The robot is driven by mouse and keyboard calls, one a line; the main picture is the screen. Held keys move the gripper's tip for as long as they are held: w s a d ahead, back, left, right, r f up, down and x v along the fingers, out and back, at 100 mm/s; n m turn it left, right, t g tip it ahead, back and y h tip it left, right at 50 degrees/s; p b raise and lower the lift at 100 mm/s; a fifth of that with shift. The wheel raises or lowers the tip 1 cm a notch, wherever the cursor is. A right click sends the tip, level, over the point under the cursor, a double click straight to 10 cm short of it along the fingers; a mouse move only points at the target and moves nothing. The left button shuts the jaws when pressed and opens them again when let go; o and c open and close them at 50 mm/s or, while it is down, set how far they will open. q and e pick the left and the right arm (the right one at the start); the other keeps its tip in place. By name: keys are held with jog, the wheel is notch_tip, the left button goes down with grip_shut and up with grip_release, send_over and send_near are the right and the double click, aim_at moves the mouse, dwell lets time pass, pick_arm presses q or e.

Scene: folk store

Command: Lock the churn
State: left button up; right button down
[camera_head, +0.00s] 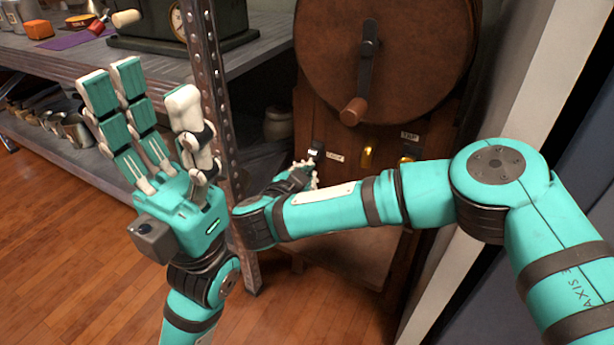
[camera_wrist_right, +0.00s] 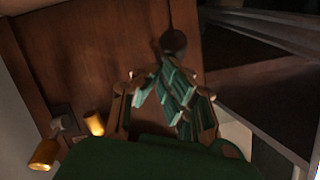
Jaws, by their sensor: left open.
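The churn is a brown wooden cabinet with a round drum (camera_head: 420,75) on its front. A dark crank (camera_head: 369,60) with a brown wooden handle (camera_head: 353,111) hangs down across the drum. Below, a small dark lever (camera_head: 316,149) stands beside a white label (camera_head: 335,156) that seems to read "LOCK". My right gripper (camera_head: 312,176) is just below this lever, partly hidden by its own wrist. In the right wrist view its fingers (camera_wrist_right: 170,95) point at a dark round knob (camera_wrist_right: 173,42); contact is unclear. My left gripper (camera_head: 150,85) is open, empty and raised at the left.
A metal shelf post (camera_head: 207,70) stands behind my left gripper. Shelves hold a dark clock (camera_head: 178,22) and small goods. A white wall edge (camera_head: 520,105) borders the churn at right.

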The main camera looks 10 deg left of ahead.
jog(key=shift+f, duration=0.15)
notch_tip(320, 180, up, 10)
jog(key=shift+r, duration=0.2)
jog(key=shift+f, duration=0.1)
